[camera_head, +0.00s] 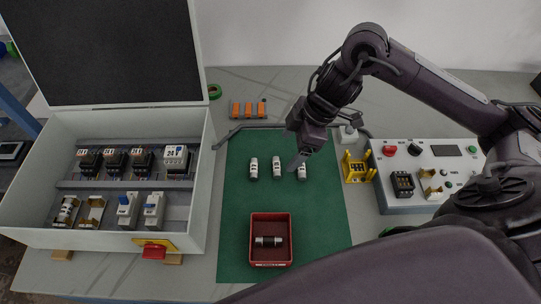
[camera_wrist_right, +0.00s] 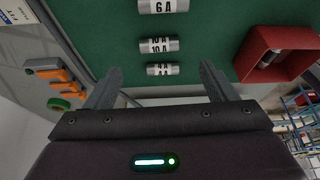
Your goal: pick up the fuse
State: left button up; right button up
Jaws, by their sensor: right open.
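Three white fuses with metal end caps lie in a row on the green mat (camera_head: 240,215): a left one (camera_head: 254,168), a middle one (camera_head: 277,167) and a right one (camera_head: 301,171). In the right wrist view one is marked 6 A (camera_wrist_right: 163,7) and one 10 A (camera_wrist_right: 159,45); the print on the nearest fuse (camera_wrist_right: 163,69) is hard to read. My right gripper (camera_head: 299,161) is above the right end of the row. It also shows in the right wrist view (camera_wrist_right: 161,75), open and empty, its fingers on either side of the nearest fuse. My left gripper is out of view.
A red bin (camera_head: 270,217) holding a dark-banded fuse (camera_head: 269,241) stands on the mat's front. An open electrical cabinet (camera_head: 212,190) is at left, a control panel (camera_head: 425,203) and yellow holder (camera_head: 357,168) at right. Orange connectors (camera_head: 248,110) lie behind.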

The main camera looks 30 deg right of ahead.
aim_at(276, 165)
jog(key=x, duration=0.7)
jog(key=shift+f, duration=0.15)
jog(key=c, duration=1.1)
jog(key=shift+o, duration=0.2)
